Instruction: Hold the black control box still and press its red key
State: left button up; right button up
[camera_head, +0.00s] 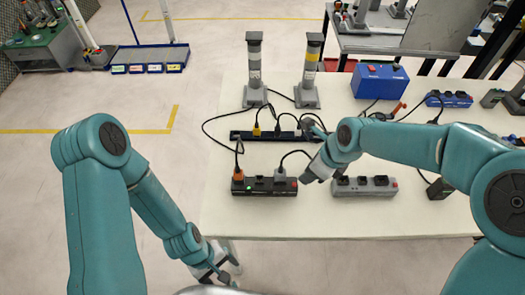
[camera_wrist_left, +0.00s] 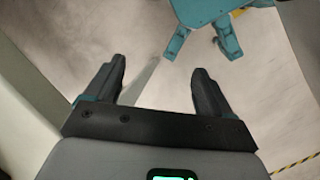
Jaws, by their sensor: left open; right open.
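A black box (camera_head: 264,187) with an orange plug, a grey plug and a small green light lies near the front edge of the table, left of centre. My left gripper (camera_head: 228,275) is low, in front of the table's front edge and away from the box. In the left wrist view its two dark fingers (camera_wrist_left: 160,82) are spread with nothing between them.
A grey box (camera_head: 363,187) with a red part lies right of the black box, under my right arm. Behind are a long black strip (camera_head: 262,136), two posts (camera_head: 254,65) and a blue box (camera_head: 380,82). Cables loop between them. The table's (camera_head: 330,222) front strip is bare.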

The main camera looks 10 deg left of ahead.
pick_arm(q)
jog(key=a+f+n, duration=0.5)
jog(key=a, duration=0.6)
jog(key=w+a+r+m+t+y, duration=0.15)
jog(key=w+a+m, duration=0.25)
jog(key=w+m, duration=0.6)
jog(key=w+a+r+m+t+y, duration=0.2)
jog(key=w+r+m, duration=0.6)
jog(key=w, duration=0.4)
jog(key=w+a+r+m+t+y, duration=0.2)
jog(key=w+r+m, duration=0.5)
jog(key=w+r, duration=0.4)
notch_tip(320, 180, up, 9)
jog(key=m+g+h, duration=0.2)
jog(key=m+g, duration=0.3)
jog(key=m, duration=0.1)
send_over(258, 183)
jog(key=f, duration=1.6)
jog(key=shift+w+a, duration=0.1)
jog(key=shift+w, duration=0.2)
